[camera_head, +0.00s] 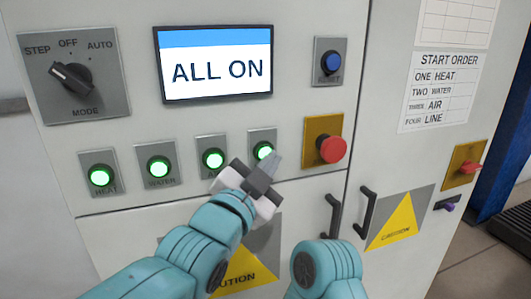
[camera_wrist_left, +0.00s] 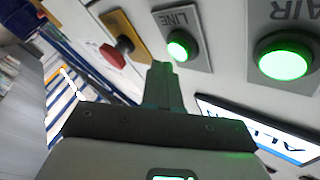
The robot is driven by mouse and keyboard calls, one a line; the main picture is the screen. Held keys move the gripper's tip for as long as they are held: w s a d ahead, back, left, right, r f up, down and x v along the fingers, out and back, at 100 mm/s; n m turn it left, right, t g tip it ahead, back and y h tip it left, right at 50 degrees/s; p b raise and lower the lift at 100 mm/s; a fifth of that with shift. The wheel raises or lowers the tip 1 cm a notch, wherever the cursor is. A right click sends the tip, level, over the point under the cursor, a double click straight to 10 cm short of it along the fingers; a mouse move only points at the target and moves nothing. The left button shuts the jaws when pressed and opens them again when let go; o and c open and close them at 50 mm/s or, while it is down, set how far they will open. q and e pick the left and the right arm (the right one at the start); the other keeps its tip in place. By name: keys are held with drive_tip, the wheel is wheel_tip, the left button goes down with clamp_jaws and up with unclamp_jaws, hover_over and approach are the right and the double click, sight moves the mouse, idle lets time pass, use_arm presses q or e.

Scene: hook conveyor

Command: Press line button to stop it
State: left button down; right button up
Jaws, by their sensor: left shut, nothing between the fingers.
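The line button (camera_head: 263,150) is a round button lit green, the rightmost of the row on the grey control panel. In the left wrist view the line button (camera_wrist_left: 180,47) has a LINE label on its plate. My left gripper (camera_head: 274,160) is shut and empty, its fingertips just beside the line button and partly covering its plate. In the wrist view the left gripper (camera_wrist_left: 160,68) has its tips close to that plate; I cannot tell whether they touch. A teal part of my right arm shows at the bottom, but its gripper is out of view.
Green-lit heat (camera_head: 99,176), water (camera_head: 159,167) and air (camera_head: 213,158) buttons line the left. A red mushroom button (camera_head: 332,149) sits close right. The screen (camera_head: 215,65) reads ALL ON. A mode knob (camera_head: 72,78), blue button (camera_head: 331,62) and door handles (camera_head: 366,210) also protrude.

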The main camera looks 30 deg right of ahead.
idle(0.4)
use_arm(q)
drive_tip(key=shift+w+d, duration=0.1)
drive_tip(key=shift+w, duration=0.35)
drive_tip(key=shift+w+p, duration=0.4)
drive_tip(key=shift+p, duration=0.1)
idle(0.4)
idle(0.3)
drive_tip(key=shift+s+b, duration=0.85)
drive_tip(key=shift+b, duration=0.3)
